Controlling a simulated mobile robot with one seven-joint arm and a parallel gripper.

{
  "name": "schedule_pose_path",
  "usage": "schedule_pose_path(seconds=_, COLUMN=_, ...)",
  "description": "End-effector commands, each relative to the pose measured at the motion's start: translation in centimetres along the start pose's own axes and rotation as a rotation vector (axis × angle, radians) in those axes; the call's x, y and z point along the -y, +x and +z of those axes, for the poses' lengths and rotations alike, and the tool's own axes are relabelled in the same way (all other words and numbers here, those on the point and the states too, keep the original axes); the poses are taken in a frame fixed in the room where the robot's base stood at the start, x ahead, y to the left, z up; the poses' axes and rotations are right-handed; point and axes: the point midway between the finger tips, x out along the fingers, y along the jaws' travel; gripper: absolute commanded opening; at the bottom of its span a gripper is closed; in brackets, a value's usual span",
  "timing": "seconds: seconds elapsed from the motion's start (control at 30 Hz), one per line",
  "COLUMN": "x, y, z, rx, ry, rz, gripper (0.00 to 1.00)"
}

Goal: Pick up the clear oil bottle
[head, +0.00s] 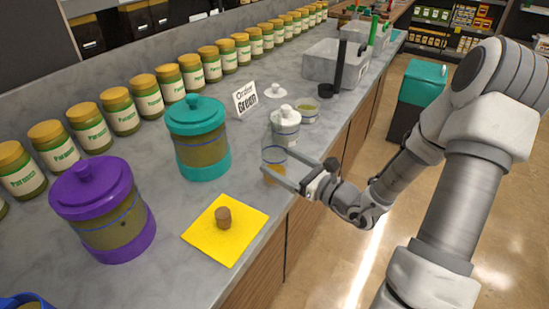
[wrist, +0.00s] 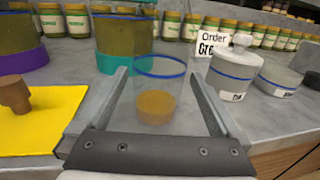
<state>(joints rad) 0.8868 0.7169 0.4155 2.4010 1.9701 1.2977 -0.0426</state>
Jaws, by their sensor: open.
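The clear oil bottle (head: 272,156) appears as an open, see-through vessel with a blue ring and amber liquid at its bottom. It stands upright on the grey counter near the front edge. In the wrist view the clear bottle (wrist: 160,88) is between the two fingers. My gripper (head: 277,162) is open, with a finger on each side of it; the wrist view shows the open fingers (wrist: 159,76) with gaps beside the glass. A brown cork (head: 223,217) stands apart on a yellow cloth (head: 240,244).
A purple-lidded jar (head: 108,222) and a teal-lidded jar (head: 203,150) stand to the left. A white-lidded jar (head: 286,127) and a small bowl (head: 307,113) are just behind the bottle. An order sign (head: 245,97) and several labelled jars (head: 146,95) line the back.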

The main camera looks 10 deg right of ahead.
Motion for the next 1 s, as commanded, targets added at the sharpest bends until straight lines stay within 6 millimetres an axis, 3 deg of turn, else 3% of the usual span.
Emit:
schedule_pose_path(seconds=0.33, x=-0.2, y=4.5, z=-0.3, rx=0.001, ry=-0.001, rz=0.004, gripper=1.00)
schedule_pose_path(seconds=0.67, x=-0.2, y=5.2, z=-0.3, rx=-0.001, ry=0.000, rz=0.001, gripper=1.00)
schedule_pose_path(seconds=1.0, x=-0.2, y=5.2, z=-0.3, rx=-0.001, ry=-0.001, rz=0.001, gripper=0.39)
